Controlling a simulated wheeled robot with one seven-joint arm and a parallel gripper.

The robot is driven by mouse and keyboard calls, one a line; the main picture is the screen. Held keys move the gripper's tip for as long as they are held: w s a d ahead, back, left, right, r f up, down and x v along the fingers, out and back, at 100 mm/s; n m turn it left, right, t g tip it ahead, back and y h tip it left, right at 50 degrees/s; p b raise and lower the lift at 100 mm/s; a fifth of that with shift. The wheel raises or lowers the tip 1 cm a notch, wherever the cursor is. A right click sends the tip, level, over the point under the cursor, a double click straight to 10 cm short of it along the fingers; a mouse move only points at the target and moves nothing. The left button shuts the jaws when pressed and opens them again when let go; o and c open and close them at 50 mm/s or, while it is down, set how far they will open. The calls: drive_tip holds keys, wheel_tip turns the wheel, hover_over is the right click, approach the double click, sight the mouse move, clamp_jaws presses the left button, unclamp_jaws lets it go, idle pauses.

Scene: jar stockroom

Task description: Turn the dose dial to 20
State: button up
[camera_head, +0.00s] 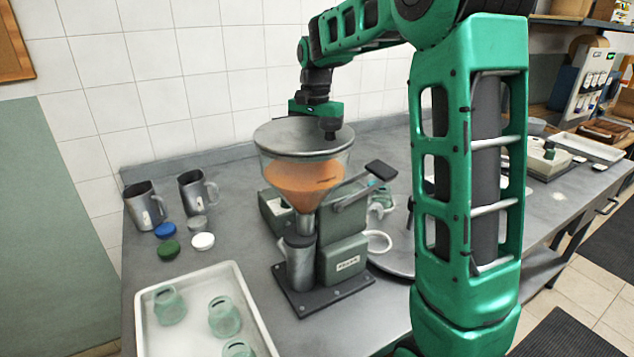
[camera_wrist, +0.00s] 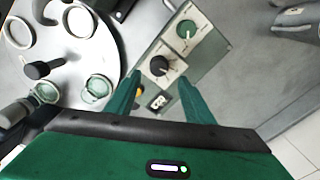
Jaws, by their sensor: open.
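A grey-green control box (camera_wrist: 172,88) lies ahead of my gripper in the wrist view. It carries a black knob (camera_wrist: 159,65) on a white plate, a green knob (camera_wrist: 187,29) on another white plate, and a small switch (camera_wrist: 157,101). The dial markings are too small to read, and I cannot tell which knob is the dose dial. My gripper (camera_wrist: 159,92) is open and empty, its two green fingers apart, with the black knob beyond the gap. In the head view the box (camera_head: 272,211) stands behind the dosing machine, mostly hidden; the gripper's fingertips are hidden too.
The dosing machine with its orange-filled hopper (camera_head: 303,180) stands close in front. A round turntable (camera_wrist: 62,75) holds glass jars (camera_wrist: 98,88). Metal mugs (camera_head: 144,205) stand at left, with coloured lids (camera_head: 168,249) nearby. A white tray (camera_head: 142,318) of jars lies in front.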

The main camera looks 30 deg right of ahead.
wheel_tip(320, 180, down, 7)
drive_tip(key=shift+s+f, duration=0.1)
drive_tip(key=shift+f, duration=0.1)
idle(0.3)
